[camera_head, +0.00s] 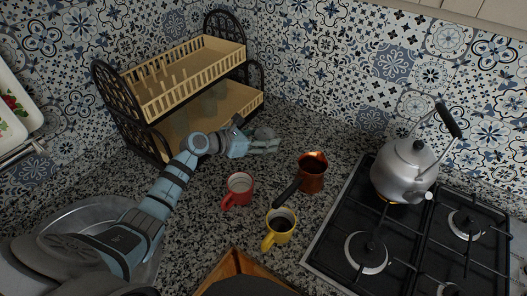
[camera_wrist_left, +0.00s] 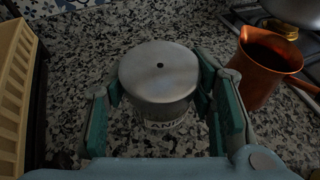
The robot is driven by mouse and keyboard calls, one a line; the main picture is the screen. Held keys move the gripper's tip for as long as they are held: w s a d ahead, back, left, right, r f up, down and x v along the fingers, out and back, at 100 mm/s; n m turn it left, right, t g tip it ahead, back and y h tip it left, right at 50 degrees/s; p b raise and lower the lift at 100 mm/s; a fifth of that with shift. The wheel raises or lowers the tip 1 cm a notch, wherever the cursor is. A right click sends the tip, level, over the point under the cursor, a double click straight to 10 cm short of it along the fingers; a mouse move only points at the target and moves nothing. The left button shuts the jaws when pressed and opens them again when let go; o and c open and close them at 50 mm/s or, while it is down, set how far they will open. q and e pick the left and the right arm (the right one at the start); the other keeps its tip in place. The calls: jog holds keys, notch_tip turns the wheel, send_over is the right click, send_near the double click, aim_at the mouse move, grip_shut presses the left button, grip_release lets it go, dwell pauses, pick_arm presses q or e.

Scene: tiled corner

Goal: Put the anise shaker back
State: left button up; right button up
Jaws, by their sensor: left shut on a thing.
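The anise shaker (camera_wrist_left: 158,82) has a round grey metal lid with one small hole. A white label with part of the word "ANI" shows below the lid in the left wrist view. My left gripper (camera_wrist_left: 160,92) is shut on it, one finger on each side. In the head view the shaker (camera_head: 264,132) is a small grey shape at my left gripper (camera_head: 262,146), partly hidden by it. I cannot tell whether its base touches the counter. A two-tier rack (camera_head: 196,75) with black lattice ends stands at the back left, just left of the gripper. My right gripper is not in view.
A copper pot (camera_head: 313,172) with a dark handle stands right of the gripper. A red mug (camera_head: 239,188) and a yellow mug (camera_head: 280,226) stand in front. A kettle (camera_head: 405,170) sits on the black stove (camera_head: 392,235). Tiled walls close the corner behind.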

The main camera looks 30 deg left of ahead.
pick_arm(q)
notch_tip(320, 180, down, 5)
jog(key=shift+r+b, duration=0.2)
jog(key=shift+b, duration=0.35)
jog(key=shift+f, duration=0.15)
jog(key=o, duration=1.2)
jog(key=shift+s+a+r, duration=0.1)
jog(key=shift+s+r, duration=0.05)
jog(key=shift+r, duration=0.15)
jog(key=v, duration=1.1)
jog(key=shift+s+a+r, duration=0.1)
jog(key=shift+s+a, duration=0.05)
jog(key=shift+s, duration=0.2)
